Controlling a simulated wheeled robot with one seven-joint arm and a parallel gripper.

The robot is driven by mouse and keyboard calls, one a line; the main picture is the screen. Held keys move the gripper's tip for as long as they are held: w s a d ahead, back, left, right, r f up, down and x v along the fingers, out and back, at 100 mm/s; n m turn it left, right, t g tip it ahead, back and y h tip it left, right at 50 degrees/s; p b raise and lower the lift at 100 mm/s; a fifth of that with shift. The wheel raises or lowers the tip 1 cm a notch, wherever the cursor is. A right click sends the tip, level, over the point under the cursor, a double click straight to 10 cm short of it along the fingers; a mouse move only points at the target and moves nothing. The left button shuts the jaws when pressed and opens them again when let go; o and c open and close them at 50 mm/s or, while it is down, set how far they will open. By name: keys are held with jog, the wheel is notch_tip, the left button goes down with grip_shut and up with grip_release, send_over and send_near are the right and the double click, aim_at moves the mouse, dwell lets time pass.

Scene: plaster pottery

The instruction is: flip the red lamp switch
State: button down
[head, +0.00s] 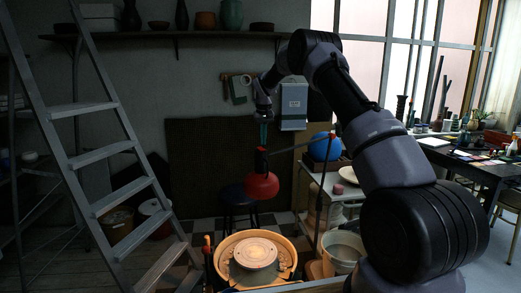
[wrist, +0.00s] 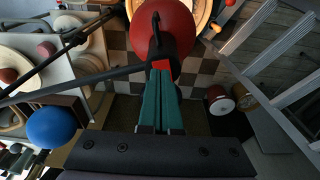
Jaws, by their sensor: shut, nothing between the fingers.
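The lamp has a round red shade (head: 262,186) that hangs above the pottery wheel, with a black neck (head: 261,160) on top and a thin dark arm reaching right. In the wrist view the red shade (wrist: 163,25) is at the top centre. A small red switch (wrist: 162,65) shows on the lamp's dark neck, right at my fingertips. My gripper (head: 263,143) has teal fingers, pointing down just above the lamp neck. In the wrist view my gripper (wrist: 162,75) is shut with nothing held. I cannot tell whether the fingertips touch the switch.
The pottery wheel (head: 256,253) stands below the lamp. A ladder (head: 104,155) is at left. A blue ball (head: 324,148) sits on the cart at right, and a bucket (head: 343,250) stands near the wheel. The lamp arm (wrist: 75,82) crosses beside my fingers.

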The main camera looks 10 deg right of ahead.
aim_at(263, 150)
jog(key=shift+r, duration=2.45)
